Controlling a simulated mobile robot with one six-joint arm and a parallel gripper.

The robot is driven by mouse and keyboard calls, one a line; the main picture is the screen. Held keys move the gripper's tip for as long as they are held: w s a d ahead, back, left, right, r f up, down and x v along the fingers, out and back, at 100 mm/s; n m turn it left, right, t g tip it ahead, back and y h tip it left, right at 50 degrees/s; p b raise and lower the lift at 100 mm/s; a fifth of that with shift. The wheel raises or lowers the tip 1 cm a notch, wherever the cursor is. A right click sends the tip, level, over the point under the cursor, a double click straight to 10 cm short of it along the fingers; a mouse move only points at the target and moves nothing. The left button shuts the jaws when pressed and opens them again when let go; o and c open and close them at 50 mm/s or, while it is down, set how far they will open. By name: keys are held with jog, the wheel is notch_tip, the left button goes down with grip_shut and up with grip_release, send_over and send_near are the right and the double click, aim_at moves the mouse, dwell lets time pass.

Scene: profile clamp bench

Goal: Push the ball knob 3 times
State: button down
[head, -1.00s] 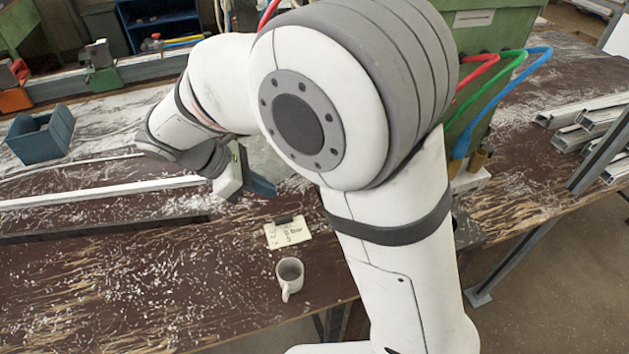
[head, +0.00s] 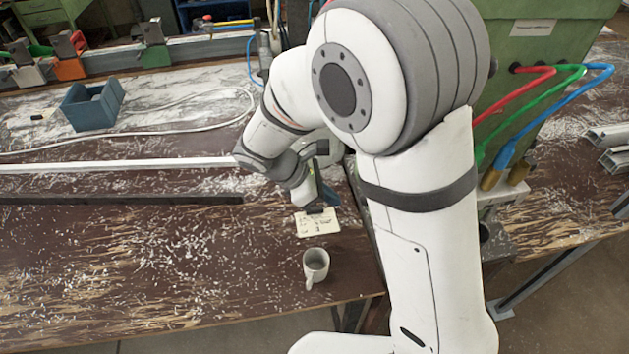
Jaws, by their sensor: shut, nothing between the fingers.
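I cannot make out a ball knob in the head view; my arm covers part of the bench and the front of the green machine (head: 545,50). My gripper (head: 325,192) points down over the bench, just behind a small written card (head: 317,223). Its fingers are shut and I see nothing held in them. Whether the fingertips touch anything is too small to tell.
A grey mug (head: 316,264) stands near the bench's front edge, below the card. A blue-grey bin (head: 93,106) sits at the back left. A white profile (head: 110,165) lies left of my gripper. Red, green and blue hoses (head: 580,85) hang from the machine.

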jog(key=shift+w+d+f+p, duration=0.1)
jog(key=shift+w+d+p, duration=0.05)
jog(key=shift+d, duration=0.5)
jog(key=shift+w+d+f+p, duration=0.1)
jog(key=shift+d+p, duration=0.05)
jog(key=shift+d, duration=0.5)
jog(key=shift+w+d+f+p, duration=0.1)
jog(key=shift+w+d+p, duration=0.05)
jog(key=shift+d, duration=0.5)
